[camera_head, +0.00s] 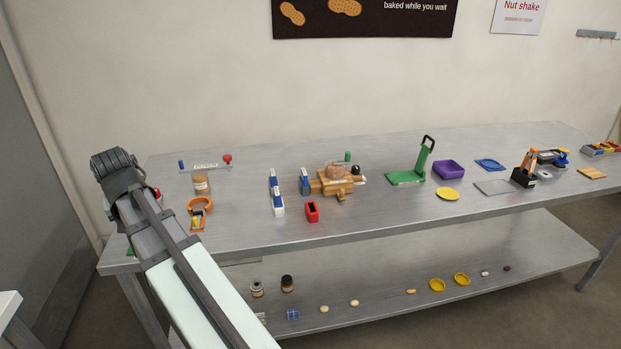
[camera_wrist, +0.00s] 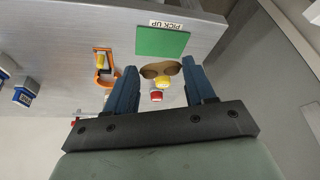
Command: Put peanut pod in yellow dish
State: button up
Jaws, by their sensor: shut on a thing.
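In the wrist view my gripper (camera_wrist: 160,69) has its two blue fingers closed on a brown, two-lobed peanut pod (camera_wrist: 150,71), which lies crosswise between the fingertips. Beyond it is a green pad (camera_wrist: 162,41) by a "PICK UP" label at the table edge. In the head view my arm hides the gripper and the pod at the table's left end. A round yellow dish (camera_head: 447,194) lies on the tabletop right of centre, far from my gripper. Two more yellow dishes (camera_head: 437,285) (camera_head: 461,279) are on the lower shelf.
Near my gripper stand small yellow (camera_wrist: 163,82) and red (camera_wrist: 156,97) items and an orange tool (camera_wrist: 103,75).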

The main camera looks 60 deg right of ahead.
jog(key=s+d+f+m+g+h, duration=0.1)
jog(key=s+d+m, duration=0.15)
jog(key=d, duration=0.75)
jog(key=s+d+m, duration=0.1)
jog(key=s+d, duration=0.3)
jog(key=d, duration=0.6)
jog(key=m+g, duration=0.6)
jog(key=m, duration=1.3)
send_over(448, 194)
jog(key=w+a, duration=0.1)
jog(key=shift+f, duration=6.25)
jog(key=shift+f, duration=0.1)
